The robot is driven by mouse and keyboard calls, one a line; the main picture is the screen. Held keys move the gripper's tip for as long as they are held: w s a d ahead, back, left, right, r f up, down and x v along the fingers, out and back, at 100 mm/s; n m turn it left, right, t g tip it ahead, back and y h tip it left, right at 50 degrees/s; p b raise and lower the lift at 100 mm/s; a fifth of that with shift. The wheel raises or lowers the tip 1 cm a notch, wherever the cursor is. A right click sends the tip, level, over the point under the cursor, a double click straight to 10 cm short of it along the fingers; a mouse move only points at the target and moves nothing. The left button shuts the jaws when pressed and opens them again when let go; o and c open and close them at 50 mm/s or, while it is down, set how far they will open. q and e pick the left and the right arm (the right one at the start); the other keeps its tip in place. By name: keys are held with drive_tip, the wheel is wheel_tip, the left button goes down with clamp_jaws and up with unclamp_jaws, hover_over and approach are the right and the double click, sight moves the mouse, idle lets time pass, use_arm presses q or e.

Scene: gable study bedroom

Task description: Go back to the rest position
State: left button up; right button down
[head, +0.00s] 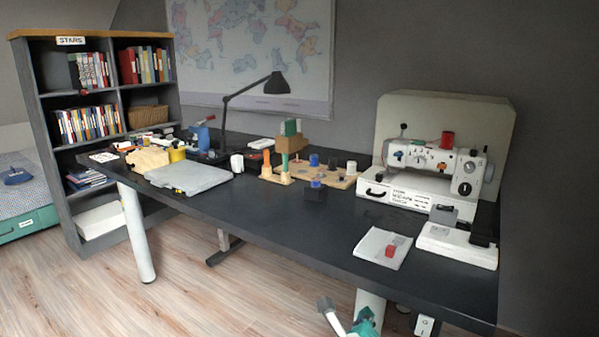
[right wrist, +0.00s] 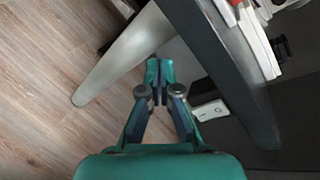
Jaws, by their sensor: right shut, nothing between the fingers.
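My right gripper (head: 365,322) shows at the bottom of the head view, low in front of the desk's front edge and below its top. In the right wrist view its teal fingertips (right wrist: 159,72) are together with nothing between them. The wooden floor and a pale desk leg (right wrist: 125,55) lie beyond the fingers there. My left gripper is not in the head view.
The dark desk (head: 290,222) carries a sewing machine (head: 435,165), a notepad with a red block (head: 382,248), a grey case (head: 188,177) and a lamp (head: 277,84). A bookshelf (head: 47,120) stands at the left. The floor (head: 200,285) in front is clear.

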drive_tip(key=s+f+n+g+y, duration=0.25)
drive_tip(key=f+n, duration=0.45)
drive_tip(key=f, duration=0.4)
drive_tip(key=s+f+n+g+y, duration=0.2)
drive_tip(key=s+f+n+y, duration=0.15)
drive_tip(key=f+n, duration=0.55)
drive_tip(key=s+a+f+n+g+y, duration=0.15)
drive_tip(key=s+f+n+g, duration=0.4)
drive_tip(key=s, duration=0.55)
drive_tip(key=s+d+f+n+g+y, duration=0.1)
drive_tip(key=s+f+n+g+y, duration=0.15)
drive_tip(key=s+f+n, duration=0.6)
wheel_tip(320, 180, up, 30)
drive_tip(key=s+m+h+p, duration=0.1)
drive_tip(key=s+p, duration=0.1)
drive_tip(key=p, duration=2.8)
drive_tip(key=shift+s+a+f+p, duration=0.15)
drive_tip(key=shift+s+a+p, duration=0.05)
drive_tip(key=shift+a+p, duration=0.1)
drive_tip(key=shift+g, duration=0.25)
